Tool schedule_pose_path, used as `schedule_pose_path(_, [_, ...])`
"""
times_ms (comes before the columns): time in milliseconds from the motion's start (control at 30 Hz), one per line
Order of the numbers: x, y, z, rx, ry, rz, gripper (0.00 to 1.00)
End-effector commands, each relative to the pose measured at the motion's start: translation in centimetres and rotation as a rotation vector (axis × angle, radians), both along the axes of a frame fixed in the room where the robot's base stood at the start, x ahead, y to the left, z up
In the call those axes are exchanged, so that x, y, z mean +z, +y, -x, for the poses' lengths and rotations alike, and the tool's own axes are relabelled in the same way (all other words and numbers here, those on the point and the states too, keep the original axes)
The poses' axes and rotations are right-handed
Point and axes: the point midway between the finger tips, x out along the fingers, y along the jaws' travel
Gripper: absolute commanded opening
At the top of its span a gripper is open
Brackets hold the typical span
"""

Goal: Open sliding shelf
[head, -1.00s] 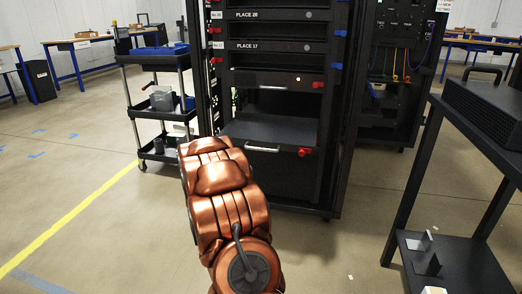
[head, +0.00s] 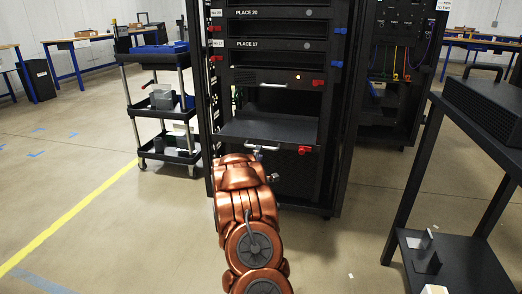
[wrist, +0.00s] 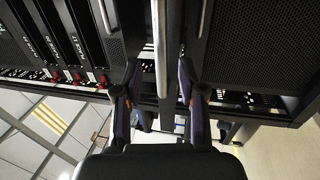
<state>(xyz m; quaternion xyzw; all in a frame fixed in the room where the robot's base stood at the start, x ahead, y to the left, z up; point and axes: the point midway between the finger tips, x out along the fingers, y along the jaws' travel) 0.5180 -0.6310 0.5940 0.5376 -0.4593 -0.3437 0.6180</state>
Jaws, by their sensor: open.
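The sliding shelf (head: 268,127) is a flat black tray in the lower part of the open black rack (head: 335,165). Its pale bar handle (head: 262,147) is at the middle of the front edge, with a red knob (head: 304,150) to its right. My gripper (head: 263,158) is just in front of the handle, partly hidden by my copper arm. In the wrist view, my gripper (wrist: 159,75) is open, one finger on each side of a pale bar (wrist: 160,40). The bar runs between the fingers with gaps visible; I cannot tell whether either finger touches it.
A black cart (head: 165,105) with boxes stands left of the rack. A dark table (head: 405,200) with a black vented unit (head: 490,105) is at the right. A second rack (head: 395,70) stands behind. The floor in front is clear.

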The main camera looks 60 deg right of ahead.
Motion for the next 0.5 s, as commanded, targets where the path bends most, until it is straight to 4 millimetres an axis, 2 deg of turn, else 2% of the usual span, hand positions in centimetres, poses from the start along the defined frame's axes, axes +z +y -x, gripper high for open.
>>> schedule_pose_path(300, [0.4, -3.3, -1.1, -0.001, 0.001, -0.002, 0.40])
schedule_pose_path(500, [0.7, -4.3, -1.6, 0.000, 0.000, -0.001, 0.40])
